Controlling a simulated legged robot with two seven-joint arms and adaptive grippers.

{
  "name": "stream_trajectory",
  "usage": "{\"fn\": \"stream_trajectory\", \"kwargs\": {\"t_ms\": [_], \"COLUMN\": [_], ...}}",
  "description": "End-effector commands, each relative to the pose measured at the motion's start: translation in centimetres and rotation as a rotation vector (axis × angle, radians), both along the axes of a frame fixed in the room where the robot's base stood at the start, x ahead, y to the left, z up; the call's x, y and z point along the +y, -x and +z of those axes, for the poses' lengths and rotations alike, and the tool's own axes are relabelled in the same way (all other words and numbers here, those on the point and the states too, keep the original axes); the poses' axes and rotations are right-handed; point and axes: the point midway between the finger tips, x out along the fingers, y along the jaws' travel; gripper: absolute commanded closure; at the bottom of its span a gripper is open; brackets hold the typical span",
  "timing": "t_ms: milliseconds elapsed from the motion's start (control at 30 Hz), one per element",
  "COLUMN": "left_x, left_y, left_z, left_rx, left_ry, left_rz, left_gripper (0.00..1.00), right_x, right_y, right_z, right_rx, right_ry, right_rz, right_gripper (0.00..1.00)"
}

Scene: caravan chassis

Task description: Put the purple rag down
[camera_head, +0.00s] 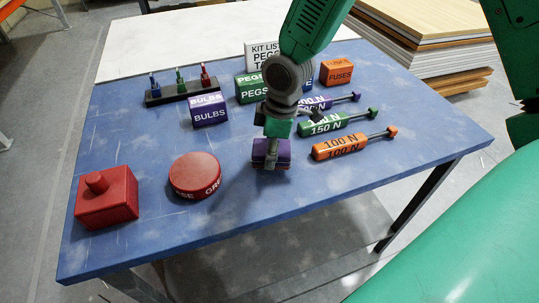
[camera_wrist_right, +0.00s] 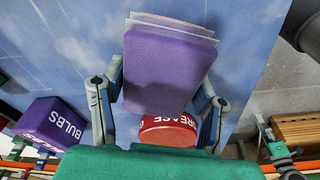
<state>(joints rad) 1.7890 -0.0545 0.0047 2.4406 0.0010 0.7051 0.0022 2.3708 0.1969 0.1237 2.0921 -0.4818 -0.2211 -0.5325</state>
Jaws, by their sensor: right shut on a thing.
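The purple rag (camera_head: 258,151) is a small folded block between the fingers of my right gripper (camera_head: 271,156), above the front middle of the blue table (camera_head: 330,178). In the right wrist view the rag (camera_wrist_right: 168,62) is a purple pad with pale layers along one edge, and my right gripper (camera_wrist_right: 163,78) has a finger on each side of it. The gripper is shut on it. I cannot tell whether the rag's underside touches the table. My left gripper is not in view.
A red grease tin (camera_head: 195,175) and a red box with a knob (camera_head: 106,199) stand left. A purple bulbs box (camera_head: 210,110) is behind left. Orange (camera_head: 345,147), green (camera_head: 335,124) and purple (camera_head: 322,103) tools lie right. The front right tabletop is clear.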

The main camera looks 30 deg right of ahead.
Motion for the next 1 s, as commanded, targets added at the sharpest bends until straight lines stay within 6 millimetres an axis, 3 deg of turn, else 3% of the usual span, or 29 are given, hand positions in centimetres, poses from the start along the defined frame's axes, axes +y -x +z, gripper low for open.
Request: {"fn": "stream_trajectory", "kwargs": {"t_ms": [133, 433, 467, 500, 833, 1000], "left_x": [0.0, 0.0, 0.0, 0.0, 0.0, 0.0], "left_y": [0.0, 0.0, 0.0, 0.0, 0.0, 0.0], "left_z": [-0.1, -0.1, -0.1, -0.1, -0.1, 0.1], "left_rx": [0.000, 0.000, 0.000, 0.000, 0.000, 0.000], "left_ry": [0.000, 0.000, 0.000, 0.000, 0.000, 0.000], "left_rz": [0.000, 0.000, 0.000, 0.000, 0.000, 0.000], "left_gripper": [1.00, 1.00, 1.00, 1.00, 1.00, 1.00], "right_x": [0.0, 0.0, 0.0, 0.0, 0.0, -0.3], "right_y": [0.0, 0.0, 0.0, 0.0, -0.1, 0.1], "right_z": [-2.1, -2.2, -2.2, -2.2, -1.8, 0.6], "right_rx": [0.001, 0.000, 0.000, 0.000, -0.001, -0.003], "right_ry": [0.000, 0.000, 0.000, 0.000, 0.000, -0.001], "right_rz": [0.000, 0.000, 0.000, 0.000, 0.000, 0.000], "right_gripper": [0.73, 0.73, 0.35, 0.25, 0.25, 0.25]}}
